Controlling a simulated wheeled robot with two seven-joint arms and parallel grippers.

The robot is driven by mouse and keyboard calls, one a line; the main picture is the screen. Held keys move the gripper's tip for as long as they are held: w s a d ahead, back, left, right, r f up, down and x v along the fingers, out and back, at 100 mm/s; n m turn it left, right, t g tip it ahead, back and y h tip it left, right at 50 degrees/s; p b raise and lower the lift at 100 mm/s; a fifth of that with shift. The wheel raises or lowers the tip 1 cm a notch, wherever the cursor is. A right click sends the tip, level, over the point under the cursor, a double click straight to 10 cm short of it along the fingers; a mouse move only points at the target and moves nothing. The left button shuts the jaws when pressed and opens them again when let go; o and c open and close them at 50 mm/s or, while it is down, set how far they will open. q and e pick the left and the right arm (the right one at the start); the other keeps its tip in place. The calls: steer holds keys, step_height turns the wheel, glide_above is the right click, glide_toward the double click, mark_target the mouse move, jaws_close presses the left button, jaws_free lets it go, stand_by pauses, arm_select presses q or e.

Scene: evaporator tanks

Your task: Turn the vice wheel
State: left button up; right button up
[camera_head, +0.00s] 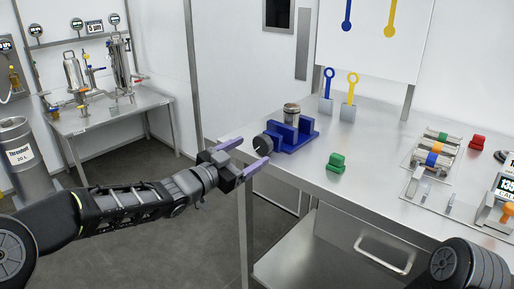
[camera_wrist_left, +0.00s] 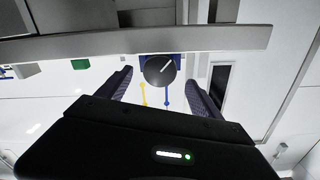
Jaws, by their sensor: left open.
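A blue vice (camera_head: 290,132) stands on the steel bench and holds a small metal cylinder (camera_head: 291,114) upright between its jaws. Its dark round wheel (camera_head: 262,147) faces left toward my arm. My left gripper (camera_head: 244,157) is open beside the wheel, with its purple fingers pointing at the vice. In the left wrist view the wheel (camera_wrist_left: 159,70) shows beyond and between the two fingers (camera_wrist_left: 160,88), with a white line on its face. I cannot tell whether the fingers touch it. My right gripper is not in view; only part of my right arm shows at the lower right.
The steel bench (camera_head: 350,190) also carries a green block (camera_head: 336,162), blue and yellow tools (camera_head: 352,88) in stands, a red block (camera_head: 477,142) and a tray of coloured parts. Its front-left edge lies close under my left gripper. A second bench (camera_head: 110,113) with equipment stands back left.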

arm_select(q)
steer(key=v, duration=0.2)
steer(key=shift+s+a, duration=0.2)
steer(key=shift+s, duration=0.05)
steer(key=s+d+f+n+g+y+p, duration=0.2)
steer(key=s+f+n+g+p, duration=0.25)
steer(key=f, duration=0.75)
steer(key=s+d+f+n+g+y+p, duration=0.15)
steer(key=s+f+n+p, duration=0.45)
steer(key=f, duration=0.6)
steer(key=s+f+n+g+y+p, duration=0.1)
steer(key=s+f+g, duration=0.3)
steer(key=s, duration=1)
steer(key=s+f+g+y+p, duration=0.2)
steer(key=s+f, duration=0.6)
steer(key=s, duration=0.6)
steer(key=shift+s+a+n+g+p, duration=0.2)
steer(key=shift+s+n+g+p, duration=0.15)
steer(key=shift+g+p, duration=0.55)
